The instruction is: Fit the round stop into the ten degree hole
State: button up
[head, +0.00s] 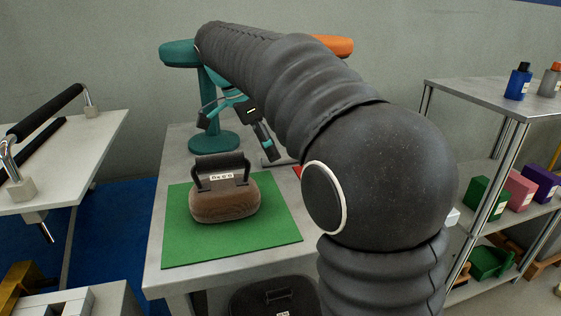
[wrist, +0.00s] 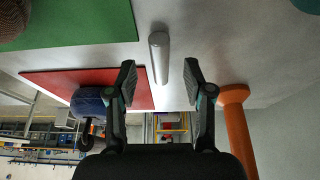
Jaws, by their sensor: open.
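In the wrist view a grey metal cylinder (wrist: 159,57), which may be the round stop, shows between and beyond my fingertips. My gripper (wrist: 159,68) is open, with one finger on each side of the cylinder in the picture. I see no clear contact, and cannot tell how far the cylinder is from the fingers. In the head view my arm crosses the bench and hides part of it. No hole marked ten degrees can be made out in either view.
A brown cushion-like block (head: 224,203) with a dark handle sits on a green mat (head: 180,252). A teal stand (head: 212,142) stands behind it. The wrist view shows a red mat (wrist: 60,78) and an orange post (wrist: 235,120). A shelf (head: 480,97) stands right.

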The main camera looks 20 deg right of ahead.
jog(key=shift+x, duration=1.25)
grip_shut()
jog(key=shift+r, duration=0.2)
notch_tip(320, 180, up, 10)
jog(key=p, duration=0.1)
